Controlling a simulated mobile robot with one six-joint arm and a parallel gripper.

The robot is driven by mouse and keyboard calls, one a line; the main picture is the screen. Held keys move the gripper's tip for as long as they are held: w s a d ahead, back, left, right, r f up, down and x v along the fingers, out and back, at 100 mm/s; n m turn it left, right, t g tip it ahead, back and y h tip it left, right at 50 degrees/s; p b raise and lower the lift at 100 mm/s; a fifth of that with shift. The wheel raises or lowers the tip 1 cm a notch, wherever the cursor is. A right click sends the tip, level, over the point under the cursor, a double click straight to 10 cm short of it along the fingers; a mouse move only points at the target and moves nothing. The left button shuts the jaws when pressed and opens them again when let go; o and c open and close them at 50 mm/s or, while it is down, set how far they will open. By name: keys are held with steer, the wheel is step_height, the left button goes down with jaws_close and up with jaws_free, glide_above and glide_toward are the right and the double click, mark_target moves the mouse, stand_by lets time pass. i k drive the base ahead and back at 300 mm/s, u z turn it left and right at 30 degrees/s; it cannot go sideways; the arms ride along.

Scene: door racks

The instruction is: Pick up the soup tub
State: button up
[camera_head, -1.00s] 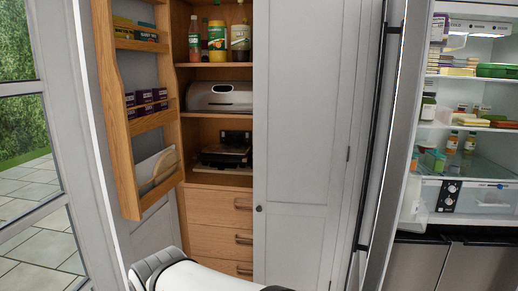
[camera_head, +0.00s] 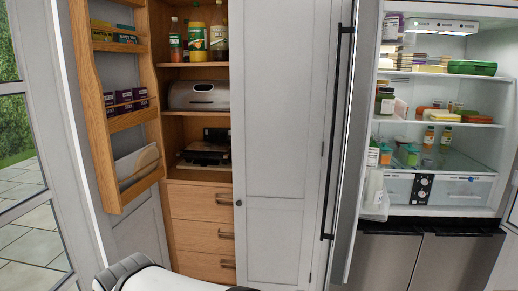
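I cannot tell for sure which item is the soup tub. The open fridge (camera_head: 455,213) at the right holds small containers. Among them are tubs with orange and green parts (camera_head: 408,154) on the lower glass shelf, too small to identify. A green flat box (camera_head: 472,67) lies on the top shelf. My gripper is not in view; only a white and dark part of my arm shows at the bottom edge, well away from the fridge.
The open fridge door (camera_head: 352,150) stands left of the fridge opening. A closed grey cupboard door (camera_head: 285,110) is in the middle. The open larder (camera_head: 198,122) has bottles (camera_head: 194,40), a bread bin (camera_head: 198,95) and drawers. Its racked door (camera_head: 90,110) swings out left.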

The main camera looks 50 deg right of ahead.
mark_target(384, 157)
steer(key=k, duration=2)
steer(key=z, duration=1.85)
steer(key=i, duration=1)
steer(key=z, duration=0.05)
